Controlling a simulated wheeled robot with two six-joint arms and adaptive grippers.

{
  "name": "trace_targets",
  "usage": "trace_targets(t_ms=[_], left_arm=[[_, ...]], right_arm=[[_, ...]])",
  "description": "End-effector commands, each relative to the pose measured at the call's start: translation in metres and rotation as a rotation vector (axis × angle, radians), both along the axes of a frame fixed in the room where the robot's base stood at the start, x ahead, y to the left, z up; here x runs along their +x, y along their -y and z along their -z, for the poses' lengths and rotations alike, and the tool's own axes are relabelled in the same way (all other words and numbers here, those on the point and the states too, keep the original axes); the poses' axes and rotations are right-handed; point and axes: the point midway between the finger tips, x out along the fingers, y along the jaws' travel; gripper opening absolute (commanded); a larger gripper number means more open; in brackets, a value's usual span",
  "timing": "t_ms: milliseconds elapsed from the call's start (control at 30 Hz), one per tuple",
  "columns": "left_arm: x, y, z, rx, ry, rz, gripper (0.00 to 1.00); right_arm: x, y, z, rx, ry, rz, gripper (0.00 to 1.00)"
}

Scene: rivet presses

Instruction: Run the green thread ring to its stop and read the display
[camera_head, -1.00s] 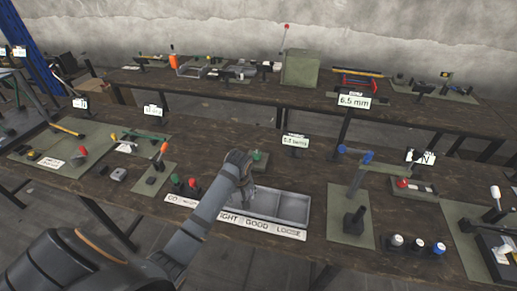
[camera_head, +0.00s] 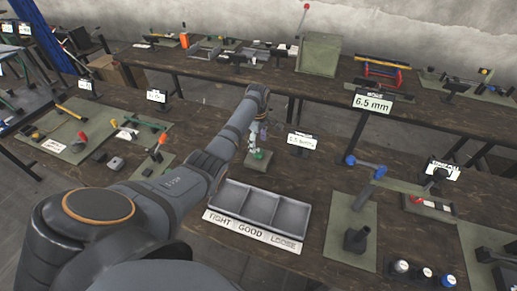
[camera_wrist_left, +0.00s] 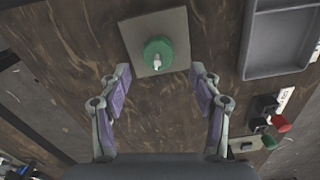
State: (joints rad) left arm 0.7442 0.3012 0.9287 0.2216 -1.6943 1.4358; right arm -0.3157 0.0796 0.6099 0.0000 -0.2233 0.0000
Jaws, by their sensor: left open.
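The green thread ring (camera_head: 258,156) sits on a small grey-green base plate (camera_head: 259,165) behind the three-part tray. In the left wrist view, the ring (camera_wrist_left: 157,52) has a pale stem at its middle and lies beyond my fingertips. My left gripper (camera_head: 257,137) points down close above the ring in the head view. The wrist view shows my left gripper (camera_wrist_left: 160,76) open and empty, its purple-padded fingers apart and short of the plate. A small display (camera_head: 300,141) stands right of the ring; it seems to read 5.5 mm, but the digits are blurred. My right gripper is not in view.
The grey tray (camera_head: 229,195) with TIGHT, GOOD and LOOSE labels (camera_head: 252,231) stands in front of the ring. A lever fixture (camera_head: 357,235) stands to the right. Red and green knobs (camera_wrist_left: 281,123) show at right in the wrist view. A 6.5 mm display (camera_head: 372,102) stands farther back.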

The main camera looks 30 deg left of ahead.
Motion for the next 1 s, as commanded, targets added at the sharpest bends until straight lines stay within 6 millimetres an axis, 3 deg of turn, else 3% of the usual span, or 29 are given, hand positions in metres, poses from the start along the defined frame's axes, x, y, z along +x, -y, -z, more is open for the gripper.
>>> trace_targets(t_ms=[100,300,633,1000], left_arm=[[-0.001,0.0,0.024,-0.001,-0.003,-0.001,0.64],[0.0,0.0,0.049,-0.001,0.0,0.001,0.64],[0.0,0.0,0.053,0.0,0.002,0.001,0.62],[0.0,0.0,0.053,0.0,0.001,0.001,0.12]], right_arm=[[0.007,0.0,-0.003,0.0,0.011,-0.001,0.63],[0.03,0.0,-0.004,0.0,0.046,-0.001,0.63],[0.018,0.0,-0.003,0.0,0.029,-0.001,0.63],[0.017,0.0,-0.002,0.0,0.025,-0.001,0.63]])
